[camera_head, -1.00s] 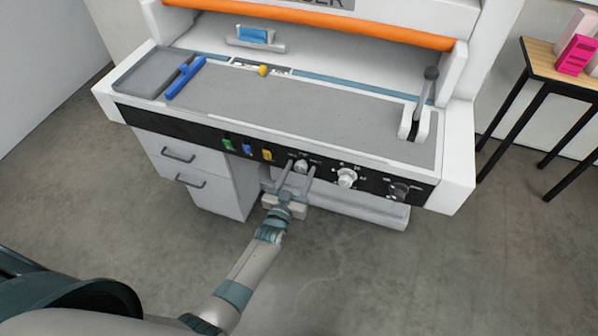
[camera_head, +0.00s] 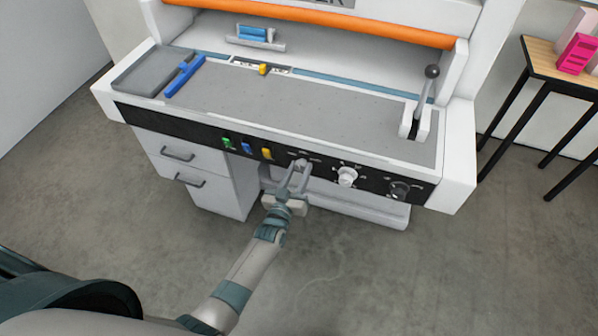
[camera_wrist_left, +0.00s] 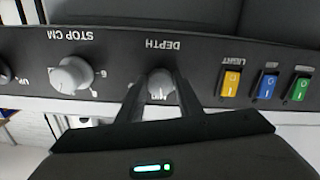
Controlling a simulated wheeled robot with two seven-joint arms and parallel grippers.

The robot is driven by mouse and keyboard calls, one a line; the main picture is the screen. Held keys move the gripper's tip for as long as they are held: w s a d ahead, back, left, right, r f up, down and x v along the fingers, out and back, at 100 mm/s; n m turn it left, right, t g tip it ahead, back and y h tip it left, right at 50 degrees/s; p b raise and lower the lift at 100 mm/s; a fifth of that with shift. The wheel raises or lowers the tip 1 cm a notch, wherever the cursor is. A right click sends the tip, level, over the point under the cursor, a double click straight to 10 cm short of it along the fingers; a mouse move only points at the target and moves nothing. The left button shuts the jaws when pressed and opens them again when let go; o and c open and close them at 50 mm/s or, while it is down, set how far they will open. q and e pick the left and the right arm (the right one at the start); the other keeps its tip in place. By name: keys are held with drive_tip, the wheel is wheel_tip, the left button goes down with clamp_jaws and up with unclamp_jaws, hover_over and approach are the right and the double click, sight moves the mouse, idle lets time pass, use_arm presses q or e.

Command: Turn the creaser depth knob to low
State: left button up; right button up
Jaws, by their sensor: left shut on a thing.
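The creaser depth knob is a small grey knob on the machine's black front panel, right of the yellow switch. In the left wrist view the depth knob (camera_wrist_left: 160,84) sits under the upside-down word DEPTH, between my fingers. My left gripper (camera_head: 299,167) reaches it from below in the head view, and its fingers are closed on the knob's two sides. The left gripper (camera_wrist_left: 160,90) also shows in the wrist view. The fingers and the view hide part of the knob's scale, so its setting cannot be read. My right gripper is not in view.
A larger white STOP CM knob (camera_head: 347,176) and a dark knob (camera_head: 399,190) sit to the right. Green (camera_head: 228,142), blue (camera_head: 246,147) and yellow (camera_head: 267,153) switches sit to the left. A lever (camera_head: 425,95) stands on the machine bed (camera_head: 300,115). The floor in front is clear.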

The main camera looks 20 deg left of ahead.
use_arm(q)
drive_tip(key=n+b, duration=0.2)
drive_tip(key=n, duration=0.3)
drive_tip(key=shift+d+f, duration=0.1)
drive_tip(key=shift+f, duration=0.05)
drive_tip(key=shift+n+b, duration=0.6)
drive_tip(key=shift+n, duration=1.6)
drive_tip(key=o, duration=1)
drive_tip(key=shift+r, duration=0.2)
drive_tip(key=s+b, duration=0.1)
drive_tip(key=s, duration=0.4)
drive_tip(key=s+b, duration=0.1)
drive_tip(key=s, duration=0.5)
drive_tip(key=s+b, duration=0.1)
drive_tip(key=s, duration=0.5)
drive_tip(key=shift+s+a, duration=0.25)
drive_tip(key=shift+a, duration=0.05)
